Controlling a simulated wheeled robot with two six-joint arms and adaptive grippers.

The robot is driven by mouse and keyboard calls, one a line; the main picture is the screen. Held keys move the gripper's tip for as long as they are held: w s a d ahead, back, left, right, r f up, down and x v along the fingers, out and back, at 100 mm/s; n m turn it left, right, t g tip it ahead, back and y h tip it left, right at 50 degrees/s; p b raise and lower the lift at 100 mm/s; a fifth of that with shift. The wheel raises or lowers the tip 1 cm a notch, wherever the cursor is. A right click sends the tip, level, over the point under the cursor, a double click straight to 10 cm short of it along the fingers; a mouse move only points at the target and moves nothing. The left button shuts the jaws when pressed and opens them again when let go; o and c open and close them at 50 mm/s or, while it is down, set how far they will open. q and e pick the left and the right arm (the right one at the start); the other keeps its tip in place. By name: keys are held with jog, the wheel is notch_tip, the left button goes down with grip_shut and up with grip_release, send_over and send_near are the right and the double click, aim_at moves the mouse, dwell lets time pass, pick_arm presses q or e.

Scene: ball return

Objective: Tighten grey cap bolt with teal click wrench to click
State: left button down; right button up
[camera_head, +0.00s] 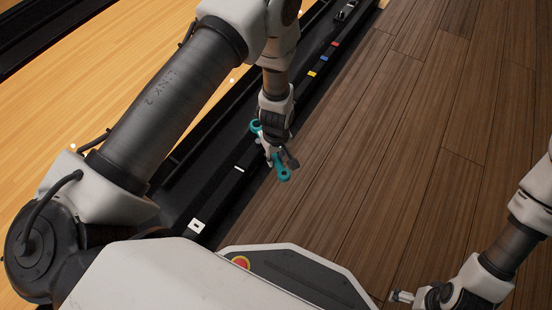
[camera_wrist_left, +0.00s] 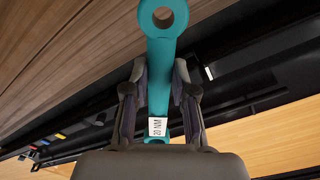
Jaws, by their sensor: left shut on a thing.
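My left gripper (camera_head: 279,158) is shut on the teal click wrench (camera_head: 284,174) and holds it over or near the edge of the black channel. In the left wrist view the wrench (camera_wrist_left: 162,58) runs lengthwise between the fingers of the left gripper (camera_wrist_left: 161,85). Its ring end with a round hole points away from the palm, and a white "20 NM" label shows near the palm. My right gripper (camera_head: 402,297) is at the lower right, away from the wrench; its jaws are too small to read. I cannot make out the grey cap bolt in either view.
A long black channel (camera_head: 222,192) runs diagonally between the pale lane (camera_head: 140,50) and the brown plank floor (camera_head: 420,130). The plank floor at right is clear.

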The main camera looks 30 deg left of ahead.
pick_arm(q)
jog(key=shift+f+b, duration=0.2)
jog(key=shift+b, duration=0.45)
notch_tip(320, 180, down, 6)
jog(key=b, duration=0.4)
jog(key=shift+r, duration=0.25)
jog(key=shift+f, duration=1.15)
dwell(0.3)
jog(key=shift+s+a+m, duration=0.25)
jog(key=shift+s+m, duration=0.15)
jog(key=shift+s+a, duration=0.25)
dwell(0.4)
jog(key=shift+s+a+m, duration=0.1)
jog(key=shift+a+m, duration=0.05)
jog(key=shift+m, duration=0.25)
